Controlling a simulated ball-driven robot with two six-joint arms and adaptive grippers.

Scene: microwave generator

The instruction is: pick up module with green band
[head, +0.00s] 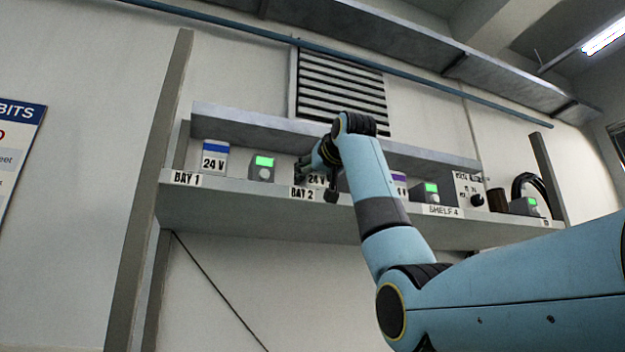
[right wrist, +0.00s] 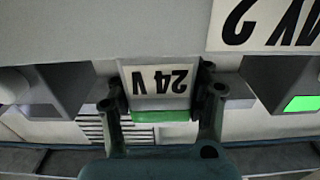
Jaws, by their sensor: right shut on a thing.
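The module with the green band (right wrist: 164,116) shows upside down in the right wrist view, with a white face marked 24 V. My right gripper (right wrist: 163,96) is shut on it, one finger on each side. In the head view my right gripper (head: 318,178) is at the shelf above the BAY 2 label. There the module (head: 316,181) is mostly hidden behind the gripper, and its band cannot be seen. My left gripper is not in view.
The shelf (head: 262,205) also bears a blue-banded 24 V module (head: 214,160) at BAY 1, a purple-banded module (head: 398,178), and several grey boxes with green screens, one (head: 262,168) just left of the gripper. An upper shelf (head: 262,128) runs close above.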

